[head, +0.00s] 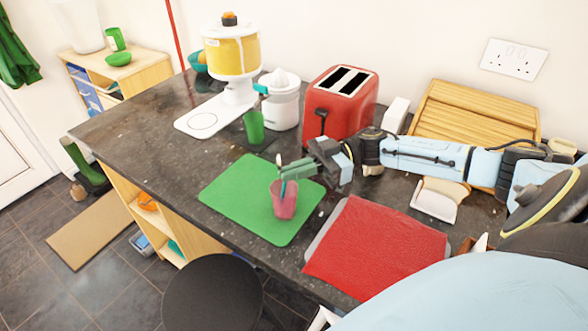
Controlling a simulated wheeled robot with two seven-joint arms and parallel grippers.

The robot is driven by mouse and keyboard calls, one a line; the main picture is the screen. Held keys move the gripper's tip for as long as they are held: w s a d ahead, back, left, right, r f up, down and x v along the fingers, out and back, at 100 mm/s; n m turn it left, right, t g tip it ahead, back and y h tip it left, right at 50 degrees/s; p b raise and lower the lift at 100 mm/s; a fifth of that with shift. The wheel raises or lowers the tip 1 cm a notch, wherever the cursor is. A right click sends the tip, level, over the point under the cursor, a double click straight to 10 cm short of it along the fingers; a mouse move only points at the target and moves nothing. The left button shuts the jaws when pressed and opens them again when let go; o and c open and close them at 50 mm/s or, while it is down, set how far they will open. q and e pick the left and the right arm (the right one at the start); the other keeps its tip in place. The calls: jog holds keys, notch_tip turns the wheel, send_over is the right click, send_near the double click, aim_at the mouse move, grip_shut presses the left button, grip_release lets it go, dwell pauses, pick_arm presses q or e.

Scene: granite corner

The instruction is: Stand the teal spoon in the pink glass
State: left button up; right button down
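The pink glass (284,207) stands upright on the green mat (238,192), near the mat's right part. The teal spoon (283,187) is upright and slightly tilted, with its lower part inside the glass and its upper part above the rim. My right gripper (285,171) reaches in from the right, just above the glass, with its fingertips at the spoon's upper part. It appears shut on the spoon. The spoon's lower end shows only dimly through the glass, so I cannot tell if it touches the bottom. My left gripper is not in view.
A red mat (375,250) lies right of the green mat. A green cup (254,127), a white juicer (281,100), a yellow-tanked dispenser (232,55) and a red toaster (340,100) stand behind. A white dish with bread (437,203) sits near my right arm. A black stool (212,292) stands in front.

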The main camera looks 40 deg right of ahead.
jog(key=c, duration=1.6)
grip_release()
jog(key=shift+o, duration=0.2)
notch_tip(320, 180, up, 10)
jog(key=shift+p, duration=0.45)
